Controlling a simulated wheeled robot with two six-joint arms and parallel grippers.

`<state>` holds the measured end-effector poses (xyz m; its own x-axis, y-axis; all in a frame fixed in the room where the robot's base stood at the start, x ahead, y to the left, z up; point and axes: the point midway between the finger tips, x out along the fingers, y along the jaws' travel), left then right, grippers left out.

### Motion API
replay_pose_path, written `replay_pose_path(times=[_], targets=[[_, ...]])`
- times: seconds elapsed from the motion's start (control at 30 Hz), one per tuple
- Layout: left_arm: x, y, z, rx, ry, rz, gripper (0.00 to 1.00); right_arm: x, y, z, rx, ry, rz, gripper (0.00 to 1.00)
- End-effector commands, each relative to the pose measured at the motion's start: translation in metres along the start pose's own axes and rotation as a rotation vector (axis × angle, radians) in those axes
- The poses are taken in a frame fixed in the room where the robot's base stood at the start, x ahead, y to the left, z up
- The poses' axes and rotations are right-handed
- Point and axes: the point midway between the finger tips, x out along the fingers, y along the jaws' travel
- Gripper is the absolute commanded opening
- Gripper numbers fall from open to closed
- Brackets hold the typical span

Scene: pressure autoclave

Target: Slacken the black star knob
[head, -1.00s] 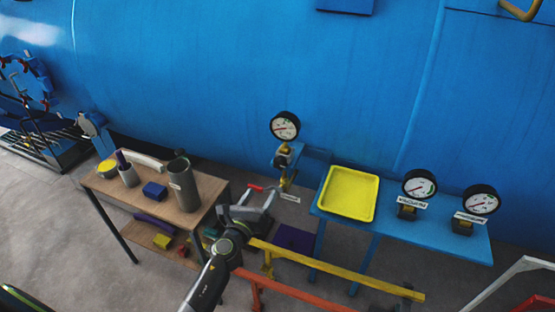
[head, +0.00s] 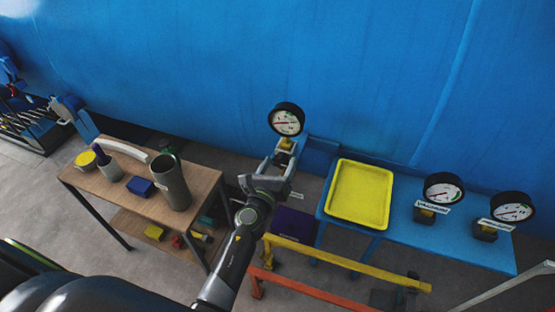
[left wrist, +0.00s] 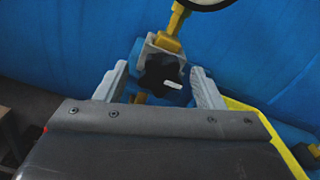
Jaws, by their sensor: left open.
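The black star knob (left wrist: 162,74) sits on the front of a grey valve block below a gauge in the left wrist view. A small white mark shows on it. My left gripper (left wrist: 160,88) is open, with one finger to each side of the knob; I cannot tell whether either finger touches it. In the head view my left gripper (head: 272,165) reaches up to the valve below the round gauge (head: 286,120) and hides the knob. My right gripper is not in view.
A blue bench with a yellow tray (head: 360,193) and two labelled gauges (head: 443,188) (head: 512,208) stands to the right. A wooden cart (head: 135,197) with a grey cylinder (head: 172,182) stands left. Yellow and orange rails (head: 345,263) run low in front. The blue vessel fills the back.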

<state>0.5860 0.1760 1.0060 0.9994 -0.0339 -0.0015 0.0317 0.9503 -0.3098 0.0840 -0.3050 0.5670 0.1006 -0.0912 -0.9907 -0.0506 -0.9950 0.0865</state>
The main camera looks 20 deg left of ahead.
Motion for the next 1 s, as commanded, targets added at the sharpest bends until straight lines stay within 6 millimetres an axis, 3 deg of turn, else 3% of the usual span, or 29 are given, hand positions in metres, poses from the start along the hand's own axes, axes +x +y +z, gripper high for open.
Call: replay_pose_path(times=[0.2,0.53,1.0], targets=[[0.0,0.0,0.0,0.0,0.0,0.0,0.61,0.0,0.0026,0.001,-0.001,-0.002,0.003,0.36],[0.0,0.0002,0.0,0.0,0.0,0.0,0.18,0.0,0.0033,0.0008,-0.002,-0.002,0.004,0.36],[0.0001,0.0003,0.0002,-0.119,0.0,0.0,0.18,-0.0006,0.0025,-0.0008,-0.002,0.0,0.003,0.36]])
